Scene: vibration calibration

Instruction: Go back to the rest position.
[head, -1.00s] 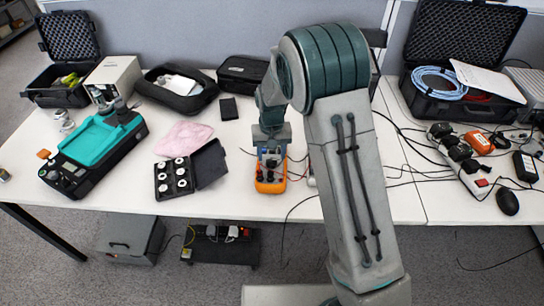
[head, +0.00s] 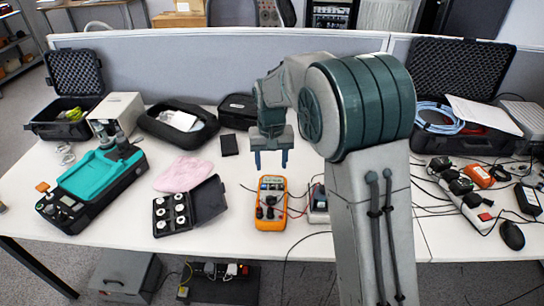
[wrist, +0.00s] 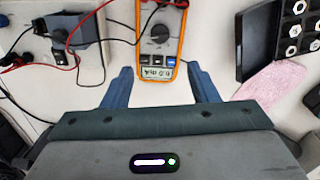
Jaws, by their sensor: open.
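My gripper (head: 271,160) is open and empty, raised above the white table behind the orange multimeter. Its two blue fingers point down and stand apart. In the wrist view my gripper (wrist: 160,88) shows its fingers spread, with the multimeter (wrist: 161,40) beyond them on the table. The orange multimeter (head: 271,203) lies flat on the table, with red and black leads plugged in. The wrist view shows its lit display, its dial and part of its leads. No finger touches it.
A teal-topped device (head: 98,182), a pink cloth (head: 183,174) and an open black case of weights (head: 206,199) lie left. A small grey box (head: 318,203) sits beside the multimeter. A power strip (head: 466,200) and cables lie right. A grey partition (head: 190,68) stands behind.

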